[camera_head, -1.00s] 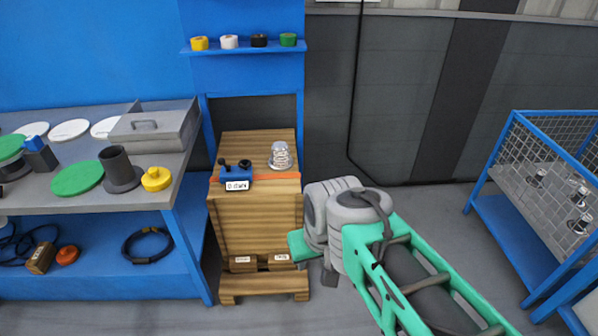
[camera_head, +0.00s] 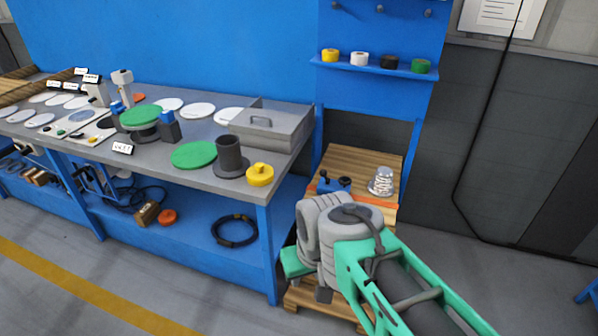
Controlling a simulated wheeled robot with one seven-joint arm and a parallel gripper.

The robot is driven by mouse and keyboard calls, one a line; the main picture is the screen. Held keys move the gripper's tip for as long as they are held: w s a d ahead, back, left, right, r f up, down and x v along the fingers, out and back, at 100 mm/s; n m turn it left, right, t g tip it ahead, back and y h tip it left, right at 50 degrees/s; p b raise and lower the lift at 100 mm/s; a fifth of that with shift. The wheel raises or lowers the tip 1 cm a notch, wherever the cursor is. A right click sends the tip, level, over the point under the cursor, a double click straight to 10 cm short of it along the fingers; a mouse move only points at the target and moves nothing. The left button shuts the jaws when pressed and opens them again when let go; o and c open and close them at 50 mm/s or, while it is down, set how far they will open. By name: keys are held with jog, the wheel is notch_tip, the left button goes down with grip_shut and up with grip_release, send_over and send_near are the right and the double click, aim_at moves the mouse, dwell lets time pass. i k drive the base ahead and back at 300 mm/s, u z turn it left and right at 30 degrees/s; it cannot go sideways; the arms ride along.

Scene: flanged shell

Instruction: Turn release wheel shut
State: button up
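I cannot tell for sure which part is the release wheel. A fixture with a green disc on top (camera_head: 141,115) and blue-topped dark clamps (camera_head: 170,128) stands on the grey bench (camera_head: 205,182). A dark flanged cylinder (camera_head: 229,155) stands near the bench's right end, with a yellow knobbed disc (camera_head: 260,175) beside it. A small blue device with dark knobs (camera_head: 333,184) sits on the wooden crate (camera_head: 360,160) to the right. My arm reaches in from the lower right, in front of the crate. My gripper's fingers do not show.
A clear ribbed part (camera_head: 381,181) stands on the crate. Several tape rolls line a blue shelf (camera_head: 375,68). The floor in front of the bench is clear.

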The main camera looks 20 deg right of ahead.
aim_at(346, 181)
jog(key=u, duration=0.35)
jog(key=i, duration=0.7)
jog(key=z, duration=0.6)
jog(key=i, duration=0.6)
jog(key=z, duration=0.6)
